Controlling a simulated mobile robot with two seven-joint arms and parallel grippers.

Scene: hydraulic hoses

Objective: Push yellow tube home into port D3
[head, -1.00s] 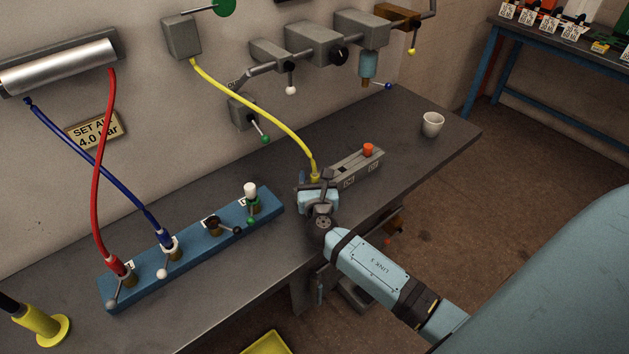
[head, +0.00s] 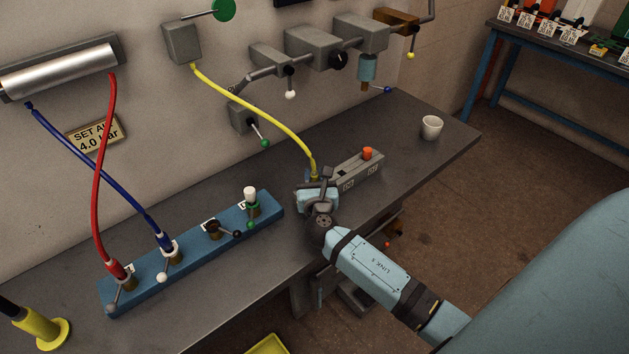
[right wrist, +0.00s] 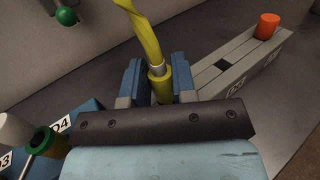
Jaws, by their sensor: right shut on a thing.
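The yellow tube (head: 258,117) runs from a grey wall box (head: 182,42) down to my right gripper (head: 315,179). The right gripper is shut on the tube's yellow end fitting (right wrist: 159,85), which stands roughly upright between blue fingers in the right wrist view. The fitting's lower tip is hidden. Port D3 (head: 213,226) is the brown open port with a black-knobbed lever on the blue manifold (head: 190,251). The gripper and tube end are to the right of the manifold, apart from D3. My left gripper is not in view.
The red hose (head: 98,175) and blue hose (head: 95,165) end in the manifold's two left ports. A white-capped port (head: 250,196) stands between D3 and my right gripper. A grey block with an orange knob (head: 367,153) is close beside the gripper. A white cup (head: 431,127) stands farther right.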

